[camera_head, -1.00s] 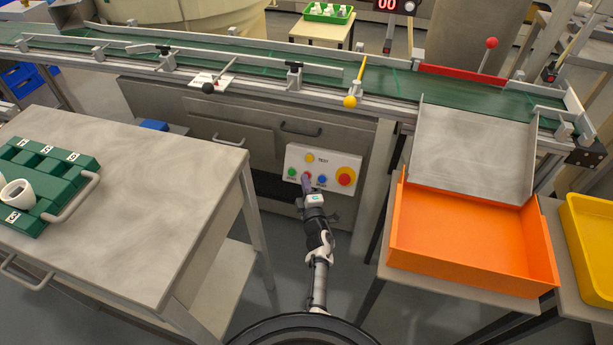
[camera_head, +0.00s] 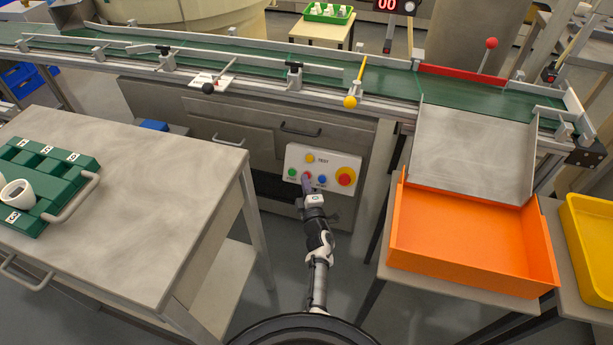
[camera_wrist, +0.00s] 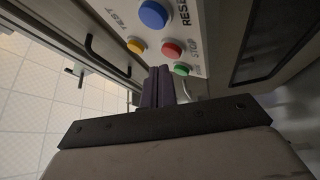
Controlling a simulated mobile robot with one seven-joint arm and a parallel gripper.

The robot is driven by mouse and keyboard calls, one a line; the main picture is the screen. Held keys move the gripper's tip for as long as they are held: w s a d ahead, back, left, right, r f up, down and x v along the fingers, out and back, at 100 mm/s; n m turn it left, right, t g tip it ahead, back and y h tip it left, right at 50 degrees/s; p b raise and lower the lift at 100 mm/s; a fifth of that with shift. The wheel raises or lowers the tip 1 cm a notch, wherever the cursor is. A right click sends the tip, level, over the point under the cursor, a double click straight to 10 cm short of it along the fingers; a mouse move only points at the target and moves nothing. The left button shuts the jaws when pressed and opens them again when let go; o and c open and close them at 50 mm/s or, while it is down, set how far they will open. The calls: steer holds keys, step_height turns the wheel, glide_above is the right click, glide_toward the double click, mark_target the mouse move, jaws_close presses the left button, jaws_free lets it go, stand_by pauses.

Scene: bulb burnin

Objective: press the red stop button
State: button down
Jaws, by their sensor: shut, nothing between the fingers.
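The red stop button (camera_wrist: 172,49) is a small round button with a STOP label beside it, on a pale control panel (camera_wrist: 203,25). In the head view this red button (camera_head: 307,176) sits between a green and a blue one, partly behind my fingers. My gripper (camera_wrist: 159,72) is shut and empty, its purple fingers pointing at the panel. In the wrist view the fingertips lie just below and left of the red button in the picture. Whether they touch the panel cannot be told. In the head view my gripper (camera_head: 306,183) is in front of the panel's lower edge.
Close by are a green button (camera_wrist: 182,69), a yellow TEST button (camera_wrist: 137,45) and a blue RESET button (camera_wrist: 153,14). A grey table (camera_head: 150,190) stands left, an orange bin (camera_head: 470,262) right.

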steer(key=shift+w+f, duration=0.1)
stand_by(0.5)
steer(key=shift+w+d+f+b, duration=0.1)
steer(key=shift+w+b, duration=0.15)
steer(key=shift+b, duration=0.1)
steer(key=shift+w+d+f+b, duration=0.1)
steer(key=shift+w+f+b, duration=0.1)
steer(key=shift+w+b, duration=0.15)
stand_by(0.4)
steer(key=shift+s, duration=0.1)
steer(key=shift+s+a+r+p, duration=0.2)
steer(key=shift+s+r+p, duration=0.2)
steer(key=shift+s+p, duration=0.2)
stand_by(0.3)
steer(key=s+p, duration=0.1)
steer(key=s+a+r+p, duration=0.1)
steer(key=s+r+p, duration=0.1)
steer(key=s, duration=0.1)
steer(key=shift+a+r, duration=0.2)
steer(key=shift+r, duration=0.05)
